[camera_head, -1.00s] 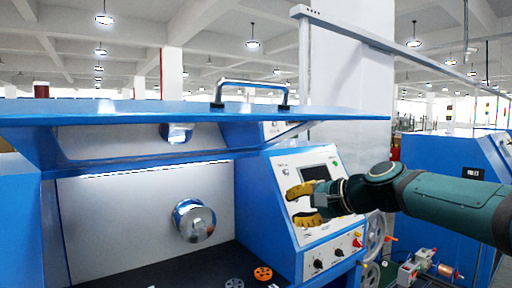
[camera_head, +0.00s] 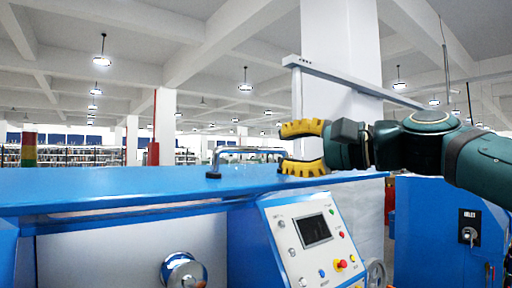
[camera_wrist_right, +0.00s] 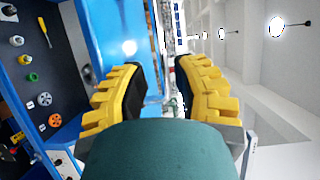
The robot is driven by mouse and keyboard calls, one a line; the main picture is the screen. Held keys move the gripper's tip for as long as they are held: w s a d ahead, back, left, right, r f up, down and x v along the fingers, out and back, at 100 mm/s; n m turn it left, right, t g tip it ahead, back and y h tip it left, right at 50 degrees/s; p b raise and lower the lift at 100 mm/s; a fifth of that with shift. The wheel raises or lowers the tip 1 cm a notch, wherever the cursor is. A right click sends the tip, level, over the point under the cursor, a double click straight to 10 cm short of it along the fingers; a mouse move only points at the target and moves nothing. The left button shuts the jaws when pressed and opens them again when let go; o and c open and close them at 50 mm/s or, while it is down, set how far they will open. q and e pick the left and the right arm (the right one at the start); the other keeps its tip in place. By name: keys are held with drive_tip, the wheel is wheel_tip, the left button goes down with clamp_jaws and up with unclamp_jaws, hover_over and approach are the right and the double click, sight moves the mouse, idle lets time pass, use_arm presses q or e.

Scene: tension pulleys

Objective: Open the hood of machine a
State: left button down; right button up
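The blue hood (camera_head: 120,188) of the machine spans the left and middle of the head view, raised about level, with the pale interior (camera_head: 110,255) showing below it. A metal bar handle (camera_head: 240,150) stands on the hood's top. My right gripper (camera_head: 286,150) has its yellow fingers spread at the handle's right end. I cannot tell whether they touch the handle. The right wrist view shows the open fingers (camera_wrist_right: 158,78) apart, with the blue hood surface (camera_wrist_right: 112,30) beside them. My left gripper is not in view.
A control panel (camera_head: 312,235) with a screen and knobs sits below the gripper. Another blue machine (camera_head: 430,225) stands at the right. The right wrist view shows a dark bed (camera_wrist_right: 30,85) with an orange pulley (camera_wrist_right: 55,121) and a screwdriver (camera_wrist_right: 43,30).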

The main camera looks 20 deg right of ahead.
sight(260, 150)
drive_tip(key=p+x, duration=0.1)
drive_tip(key=x, duration=0.5)
drive_tip(key=shift+w+a, duration=0.2)
drive_tip(key=shift+w, duration=0.1)
drive_tip(key=shift+s, duration=0.1)
clamp_jaws()
